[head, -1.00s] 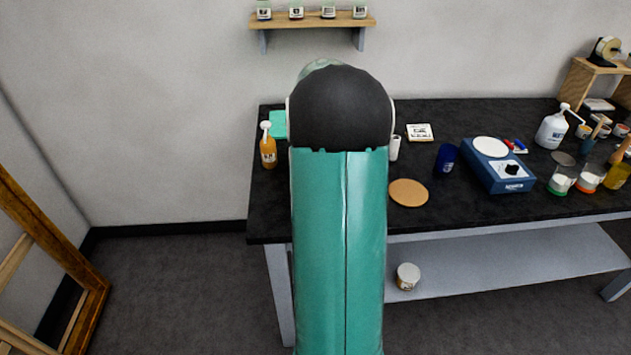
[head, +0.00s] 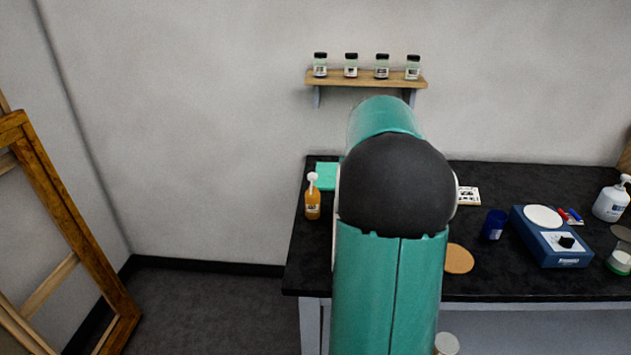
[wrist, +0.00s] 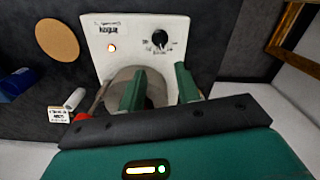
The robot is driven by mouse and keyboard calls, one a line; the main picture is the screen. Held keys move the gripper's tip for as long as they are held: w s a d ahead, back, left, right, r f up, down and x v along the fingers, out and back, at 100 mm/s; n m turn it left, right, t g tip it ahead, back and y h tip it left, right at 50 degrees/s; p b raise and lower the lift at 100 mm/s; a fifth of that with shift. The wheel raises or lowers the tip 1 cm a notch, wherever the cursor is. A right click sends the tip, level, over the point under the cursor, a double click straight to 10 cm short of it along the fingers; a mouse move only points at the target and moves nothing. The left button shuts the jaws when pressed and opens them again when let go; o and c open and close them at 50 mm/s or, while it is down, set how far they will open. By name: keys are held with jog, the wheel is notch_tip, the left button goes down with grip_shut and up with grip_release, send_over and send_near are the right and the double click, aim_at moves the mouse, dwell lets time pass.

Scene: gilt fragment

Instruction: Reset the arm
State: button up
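My arm is raised across the middle of the head view, its teal links and black joint covering part of the workbench (head: 480,285). My gripper is hidden there. In the wrist view my gripper (wrist: 160,82) shows two green fingers spread apart, with nothing seen held between them. Beyond the fingers is a white device (wrist: 135,37) with a black knob and a lit orange light. A grey round part of it lies partly behind the fingers. I cannot tell how far the fingers are from it.
On the bench are an orange pump bottle (head: 312,200), a blue cup (head: 494,224), a cork disc (head: 458,259), a blue device (head: 552,245) and a white pump bottle (head: 611,203). A wall shelf (head: 350,80) holds several jars. A wooden frame (head: 75,230) leans at left. Floor between is clear.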

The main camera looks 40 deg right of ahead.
jog(key=w+a+r+n+t+h, duration=0.1)
jog(key=a+r+n, duration=0.15)
jog(key=a, duration=0.95)
jog(key=w+a+r+n+t, duration=0.1)
jog(key=a+r+t, duration=0.15)
jog(key=a, duration=0.95)
jog(key=s+a+f+n+t, duration=0.1)
jog(key=s+a, duration=0.3)
jog(key=a, duration=0.5)
jog(key=s+a+f+n+t+y, duration=0.1)
jog(key=s+a+f+n, duration=0.1)
jog(key=s+a, duration=0.3)
jog(key=a, duration=0.4)
jog(key=shift+s, duration=0.3)
jog(key=shift+d, duration=0.1)
